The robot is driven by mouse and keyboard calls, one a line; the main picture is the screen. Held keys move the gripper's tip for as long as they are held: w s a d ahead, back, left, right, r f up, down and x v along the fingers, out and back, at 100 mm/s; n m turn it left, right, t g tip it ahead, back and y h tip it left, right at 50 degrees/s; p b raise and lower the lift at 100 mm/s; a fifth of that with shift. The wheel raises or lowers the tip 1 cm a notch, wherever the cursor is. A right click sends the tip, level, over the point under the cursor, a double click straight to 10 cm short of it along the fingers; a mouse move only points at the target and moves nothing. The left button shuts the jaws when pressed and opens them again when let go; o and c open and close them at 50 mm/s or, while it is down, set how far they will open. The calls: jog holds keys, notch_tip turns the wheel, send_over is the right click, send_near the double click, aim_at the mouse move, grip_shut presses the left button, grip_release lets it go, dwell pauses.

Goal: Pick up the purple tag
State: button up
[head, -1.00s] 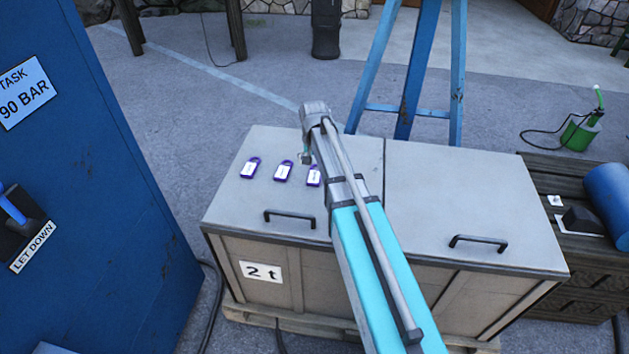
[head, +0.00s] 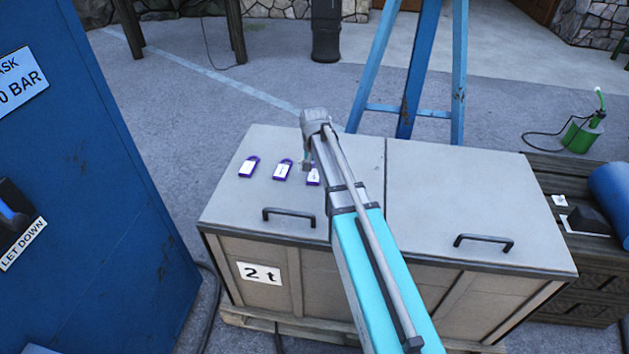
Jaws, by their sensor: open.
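Three purple tags with white labels lie in a row on the grey lid of the chest (head: 440,185): a left tag (head: 249,167), a middle tag (head: 283,170) and a right tag (head: 313,177). The right tag is partly covered by my arm. My gripper (head: 307,165) shows only as a small part beside the arm, at the upper left of the right tag in the picture. It is open. Its fingertips are mostly hidden, and I cannot tell its height above the lid.
Two black handles (head: 289,217) (head: 484,243) stand up at the lid's front. A blue cabinet (head: 100,190) is close on the left. A blue tripod frame (head: 415,80) stands behind the chest. A dark wooden bench (head: 575,260) is on the right.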

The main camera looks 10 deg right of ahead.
jog(key=shift+f+b, duration=0.65)
jog(key=shift+f, duration=0.3)
jog(key=c, duration=1.2)
jog(key=shift+r, duration=0.25)
notch_tip(320, 180, up, 2)
jog(key=p, duration=0.2)
jog(key=shift+r+p, duration=0.1)
jog(key=shift+p, duration=0.25)
jog(key=s+r+p, duration=1)
jog(key=s, duration=0.4)
jog(key=shift+r, duration=0.2)
